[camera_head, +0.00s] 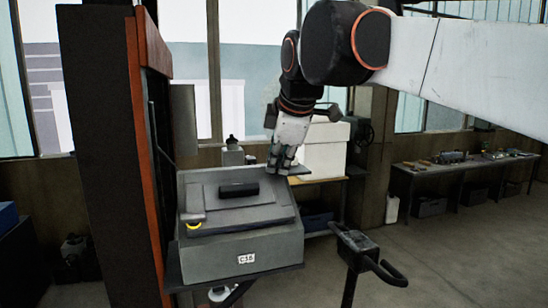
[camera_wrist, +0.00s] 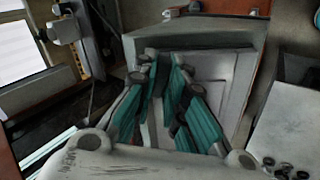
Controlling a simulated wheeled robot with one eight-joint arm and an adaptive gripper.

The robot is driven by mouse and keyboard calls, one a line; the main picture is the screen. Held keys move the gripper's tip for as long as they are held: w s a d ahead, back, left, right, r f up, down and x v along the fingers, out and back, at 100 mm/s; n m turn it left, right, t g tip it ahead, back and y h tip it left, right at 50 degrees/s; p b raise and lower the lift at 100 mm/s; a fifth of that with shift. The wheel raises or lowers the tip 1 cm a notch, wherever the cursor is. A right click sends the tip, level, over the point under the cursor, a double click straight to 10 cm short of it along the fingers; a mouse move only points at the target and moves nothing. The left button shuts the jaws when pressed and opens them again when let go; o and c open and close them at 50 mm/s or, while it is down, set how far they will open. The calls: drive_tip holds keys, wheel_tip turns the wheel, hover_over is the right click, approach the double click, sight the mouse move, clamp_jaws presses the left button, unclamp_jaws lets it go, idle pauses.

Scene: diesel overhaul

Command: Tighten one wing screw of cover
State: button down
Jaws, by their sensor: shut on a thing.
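My gripper (camera_head: 283,168) points down at the back right corner of the cover. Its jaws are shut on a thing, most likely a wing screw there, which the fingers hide. In the wrist view the teal-padded fingers of my gripper (camera_wrist: 164,66) reach over the pale grey cover (camera_wrist: 224,72), with a narrow gap between them.
A tall dark cabinet with an orange edge (camera_head: 148,150) stands close on the left. A black stand with a handle (camera_head: 362,250) is at the front right. A workbench (camera_head: 460,163) with small parts stands at the far right. Open floor lies between.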

drive_tip(key=shift+m, duration=0.9)
drive_tip(key=m+p, duration=0.1)
drive_tip(key=m, duration=0.3)
drive_tip(key=shift+m, duration=0.3)
drive_tip(key=shift+m, duration=0.3)
drive_tip(key=m+p, duration=0.1)
drive_tip(key=m, duration=0.3)
